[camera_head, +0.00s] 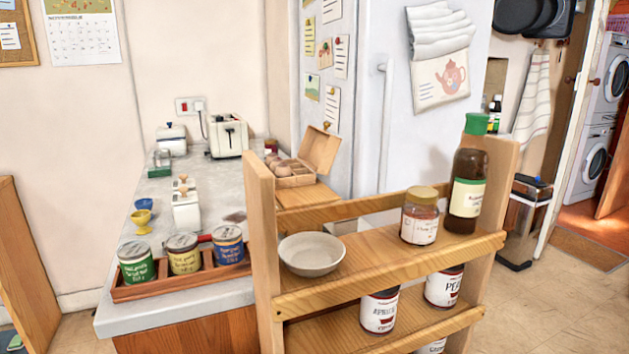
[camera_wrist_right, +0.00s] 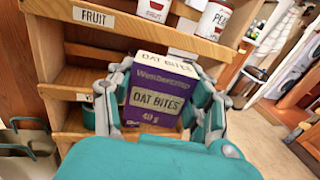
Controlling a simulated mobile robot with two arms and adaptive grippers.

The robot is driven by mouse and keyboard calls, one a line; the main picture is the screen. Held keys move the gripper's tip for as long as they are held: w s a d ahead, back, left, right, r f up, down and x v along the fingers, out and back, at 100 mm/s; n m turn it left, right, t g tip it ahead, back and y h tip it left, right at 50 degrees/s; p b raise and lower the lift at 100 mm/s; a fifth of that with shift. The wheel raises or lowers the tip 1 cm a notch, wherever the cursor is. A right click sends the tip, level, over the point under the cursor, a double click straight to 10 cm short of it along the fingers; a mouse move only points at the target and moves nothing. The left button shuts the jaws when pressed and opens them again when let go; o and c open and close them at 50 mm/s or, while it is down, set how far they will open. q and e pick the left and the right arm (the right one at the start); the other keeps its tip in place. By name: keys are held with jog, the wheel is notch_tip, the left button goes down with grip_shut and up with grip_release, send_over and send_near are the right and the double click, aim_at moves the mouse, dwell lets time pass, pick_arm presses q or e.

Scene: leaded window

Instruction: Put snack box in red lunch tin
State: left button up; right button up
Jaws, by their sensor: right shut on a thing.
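The snack box (camera_wrist_right: 157,94) is a purple and white carton marked "OAT BITES" in the right wrist view. My right gripper (camera_wrist_right: 158,107) is shut on it, with a finger against each side. The box is held in front of the wooden shelf unit, below the shelf edge with the "FRUIT" label. The box and my right gripper do not show in the head view. No red lunch tin can be made out in either view. My left gripper is not in view.
The wooden shelf unit (camera_head: 263,250) carries a white bowl (camera_head: 311,254), a jar (camera_head: 420,215), a sauce bottle (camera_head: 467,180) and cans. Floor is clear at right.

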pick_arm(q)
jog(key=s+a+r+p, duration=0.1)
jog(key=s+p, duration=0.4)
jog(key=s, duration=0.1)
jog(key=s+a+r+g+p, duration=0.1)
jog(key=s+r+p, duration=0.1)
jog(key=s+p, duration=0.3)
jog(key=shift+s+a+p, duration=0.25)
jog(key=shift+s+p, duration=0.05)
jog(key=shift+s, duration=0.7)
pick_arm(e)
notch_tip(320, 180, up, 15)
jog(key=s+a+m+h, duration=0.1)
jog(key=m+h, duration=0.1)
jog(key=shift+a+r+h, duration=0.15)
jog(key=shift+h, duration=0.25)
jog(key=shift+s, duration=0.1)
